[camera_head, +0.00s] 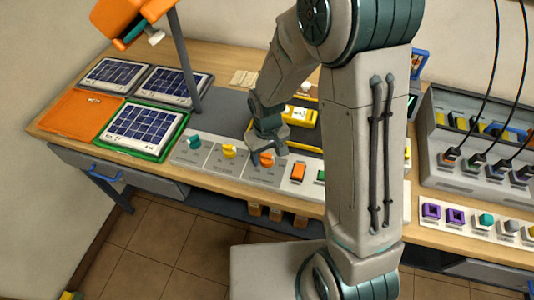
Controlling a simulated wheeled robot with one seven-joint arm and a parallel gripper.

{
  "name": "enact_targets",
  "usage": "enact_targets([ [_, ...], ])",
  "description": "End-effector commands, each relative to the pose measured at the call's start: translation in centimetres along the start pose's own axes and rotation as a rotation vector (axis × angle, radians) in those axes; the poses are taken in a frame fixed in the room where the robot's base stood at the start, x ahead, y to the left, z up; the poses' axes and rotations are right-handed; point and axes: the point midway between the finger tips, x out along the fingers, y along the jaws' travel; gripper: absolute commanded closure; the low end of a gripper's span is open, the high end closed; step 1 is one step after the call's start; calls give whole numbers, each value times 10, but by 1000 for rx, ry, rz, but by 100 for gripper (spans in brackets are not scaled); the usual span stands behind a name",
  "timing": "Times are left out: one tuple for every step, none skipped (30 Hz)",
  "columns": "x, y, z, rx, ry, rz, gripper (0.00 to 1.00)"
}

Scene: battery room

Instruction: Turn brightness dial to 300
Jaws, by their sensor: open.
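A grey panel along the front of the bench carries a teal dial (194,142), a yellow dial (229,151) and an orange dial (266,159). Their labels and scales are too small to read, so I cannot tell which is the brightness dial or its setting. My gripper (268,154) points down at the orange dial, with its open fingers to either side of it. I cannot tell whether the fingers touch the dial. The teal and yellow dials stand free to the left of my gripper.
A yellow device (300,116) lies behind my gripper. Solar panels (145,130) lie at left below an orange lamp (134,18) on a post. A grey box with cables (480,165) stands at right.

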Motion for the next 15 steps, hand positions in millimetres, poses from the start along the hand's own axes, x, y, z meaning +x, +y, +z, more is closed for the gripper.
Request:
enact_targets([
  [4, 0, 0, 0, -2, 0, 41],
  [5, 0, 0, 0, -1, 0, 41],
  [7, 0, 0, 0, 0, 0, 41],
  [8, 0, 0, 0, 0, 0, 41],
  [8, 0, 0, 0, 0, 0, 41],
  [9, 0, 0, 0, 0, 0, 41],
  [9, 0, 0, 0, 0, 0, 41],
  [10, 0, 0, 0, 0, 0, 41],
  [10, 0, 0, 0, 0, 0, 41],
  [10, 0, 0, 0, 0, 0, 41],
  [10, 0, 0, 0, 0, 0, 41],
  [10, 0, 0, 0, 0, 0, 41],
  [9, 0, 0, 0, 0, 0, 41],
  [9, 0, 0, 0, 0, 0, 47],
  [9, 0, 0, 0, 0, 0, 58],
])
